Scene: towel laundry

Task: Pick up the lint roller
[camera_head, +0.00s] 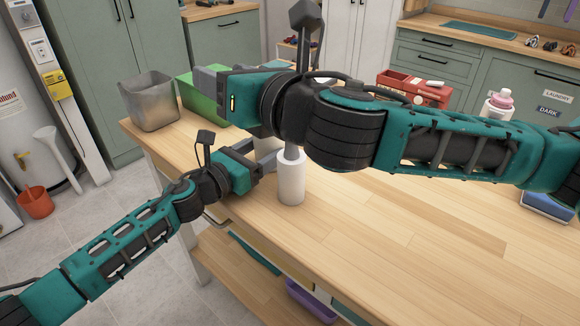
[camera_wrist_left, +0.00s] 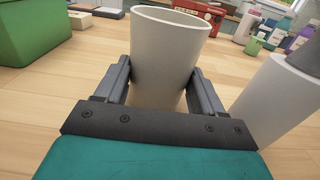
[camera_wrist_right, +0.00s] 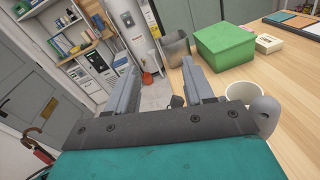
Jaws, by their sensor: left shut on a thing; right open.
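The lint roller (camera_head: 291,180) stands upright on the wooden table, a white cylinder with a grey handle on top. Its white roll fills the right side of the left wrist view (camera_wrist_left: 272,100). In the right wrist view its grey handle end (camera_wrist_right: 264,112) shows at the right, outside the fingers. My left gripper (camera_wrist_left: 160,82) is shut on a cream cup (camera_wrist_left: 168,50), just beside the roller. My right gripper (camera_wrist_right: 160,85) is open and empty, above the table and pointing left; its arm hides part of the scene behind the roller.
A grey metal bin (camera_head: 150,102) and a green box (camera_head: 203,97) stand at the table's left end. The front right of the table (camera_head: 400,240) is clear.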

